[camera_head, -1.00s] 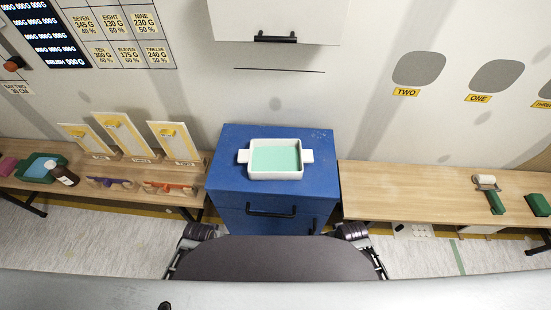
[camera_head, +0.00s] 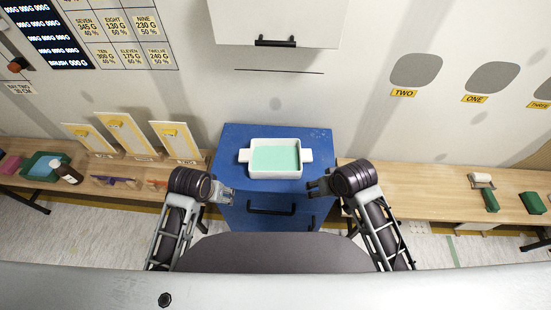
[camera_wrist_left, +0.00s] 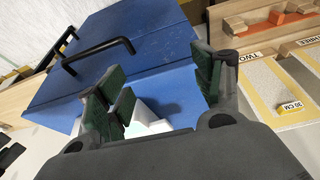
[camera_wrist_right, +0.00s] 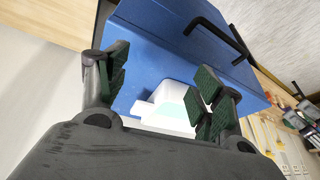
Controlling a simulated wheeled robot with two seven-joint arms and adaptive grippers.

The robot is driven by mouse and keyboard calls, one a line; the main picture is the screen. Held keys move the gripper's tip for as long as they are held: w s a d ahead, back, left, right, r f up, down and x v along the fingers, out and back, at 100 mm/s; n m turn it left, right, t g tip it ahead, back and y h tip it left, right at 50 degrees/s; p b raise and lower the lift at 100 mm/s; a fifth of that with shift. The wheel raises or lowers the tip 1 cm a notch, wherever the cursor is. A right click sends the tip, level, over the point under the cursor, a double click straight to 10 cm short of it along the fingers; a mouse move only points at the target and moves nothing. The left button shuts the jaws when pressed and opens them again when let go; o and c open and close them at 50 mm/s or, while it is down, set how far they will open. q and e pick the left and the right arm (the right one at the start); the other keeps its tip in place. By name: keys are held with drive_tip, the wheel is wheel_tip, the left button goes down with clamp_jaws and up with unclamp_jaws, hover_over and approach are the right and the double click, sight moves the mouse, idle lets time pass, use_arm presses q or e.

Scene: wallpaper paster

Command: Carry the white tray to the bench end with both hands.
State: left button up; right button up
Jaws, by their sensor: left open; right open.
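The white tray (camera_head: 275,173) sits level on top of the blue cabinet (camera_head: 230,150) in the head view, with pale green liquid or lining inside and a handle tab at each side. My left gripper (camera_head: 232,197) is open and empty, in front and left of the tray. My right gripper (camera_head: 312,190) is open and empty, in front and right of it. Neither touches the tray. Part of the white tray shows between the fingers in the left wrist view (camera_wrist_left: 146,122) and in the right wrist view (camera_wrist_right: 168,102); the rest is hidden.
The left bench holds sample boards (camera_head: 122,133), a green tray (camera_head: 45,165) and a bottle (camera_head: 67,173). A white wall cabinet (camera_head: 275,22) hangs above.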

use_arm(q)
drive_tip(key=w+d+r, duration=0.3)
drive_tip(key=w+r, duration=0.1)
drive_tip(key=w, duration=0.2)
use_arm(e)
drive_tip(key=w+a+r, duration=0.4)
drive_tip(key=w+r, duration=0.1)
drive_tip(key=w, duration=0.1)
use_arm(q)
drive_tip(key=n, duration=0.1)
approach(244, 155)
drive_tip(key=s+r, duration=0.1)
drive_tip(key=s, duration=0.1)
use_arm(e)
drive_tip(key=m+h, duration=0.1)
drive_tip(key=m, duration=0.1)
approach(306, 154)
wheel_tip(306, 154, up, 3)
drive_tip(key=s, duration=0.2)
use_arm(q)
drive_tip(key=shift+w+d+r+t, duration=0.25)
drive_tip(key=shift+d+r+t, duration=0.05)
drive_tip(key=shift+r, duration=0.15)
use_arm(e)
drive_tip(key=shift+w+r, duration=0.15)
